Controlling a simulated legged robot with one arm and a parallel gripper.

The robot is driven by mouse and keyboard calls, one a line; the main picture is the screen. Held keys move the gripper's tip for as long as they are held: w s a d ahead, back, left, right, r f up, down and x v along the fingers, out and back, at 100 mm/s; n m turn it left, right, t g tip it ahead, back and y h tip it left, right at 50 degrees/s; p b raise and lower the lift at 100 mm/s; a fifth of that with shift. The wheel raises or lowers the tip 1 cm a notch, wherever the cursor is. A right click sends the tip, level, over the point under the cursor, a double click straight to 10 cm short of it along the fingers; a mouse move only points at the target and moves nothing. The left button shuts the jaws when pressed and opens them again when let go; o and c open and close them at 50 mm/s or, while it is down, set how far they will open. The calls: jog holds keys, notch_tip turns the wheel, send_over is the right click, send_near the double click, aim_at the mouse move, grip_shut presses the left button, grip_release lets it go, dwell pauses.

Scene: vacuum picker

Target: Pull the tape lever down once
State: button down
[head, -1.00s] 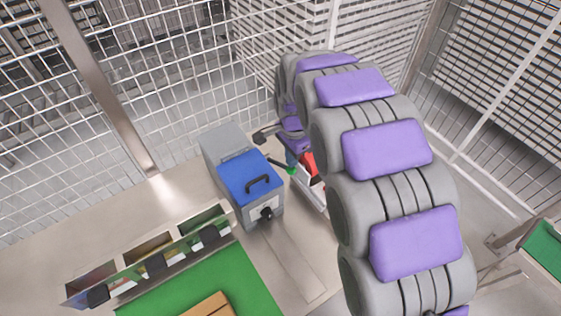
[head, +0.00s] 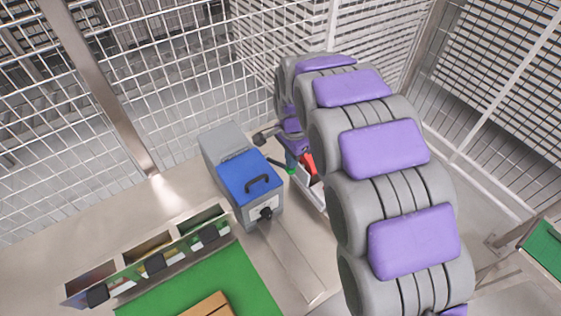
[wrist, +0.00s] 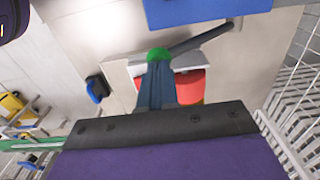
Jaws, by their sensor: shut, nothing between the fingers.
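The tape machine (head: 247,180) is a grey box with a blue top and a black handle. A dark tape lever (head: 277,163) sticks out from its right side, with a green end. In the wrist view the lever (wrist: 205,38) slants down left to the green end (wrist: 158,53). My gripper (head: 291,160) is shut and empty. Its teal fingertips (wrist: 158,68) overlap the green end in the wrist view; whether they touch it I cannot tell.
A red roll (wrist: 190,86) lies beside my fingers. An open-topped row of bins (head: 150,250) and a green mat (head: 245,270) are at the lower left. Wire mesh fencing (head: 190,70) stands behind. A green surface (head: 545,246) is at the right edge.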

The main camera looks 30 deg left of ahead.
jog(key=shift+d+f, duration=0.1)
jog(key=shift+f, duration=0.9)
jog(key=shift+s+d+f+b, duration=0.15)
jog(key=shift+d+f, duration=0.05)
jog(key=shift+f, duration=0.3)
jog(key=shift+s+d+f+b, duration=0.15)
jog(key=shift+d+f, duration=0.1)
jog(key=shift+f, duration=0.3)
jog(key=shift+s+d+f+b, duration=0.1)
jog(key=shift+d+f+b, duration=0.1)
jog(key=shift+f, duration=0.3)
jog(key=f, duration=0.2)
jog(key=d+f, duration=0.1)
jog(key=shift+s+f, duration=0.15)
jog(key=shift+s, duration=0.1)
jog(key=shift+d+f+b, duration=0.1)
jog(key=shift+f+b, duration=0.3)
jog(key=shift+f, duration=1.3)
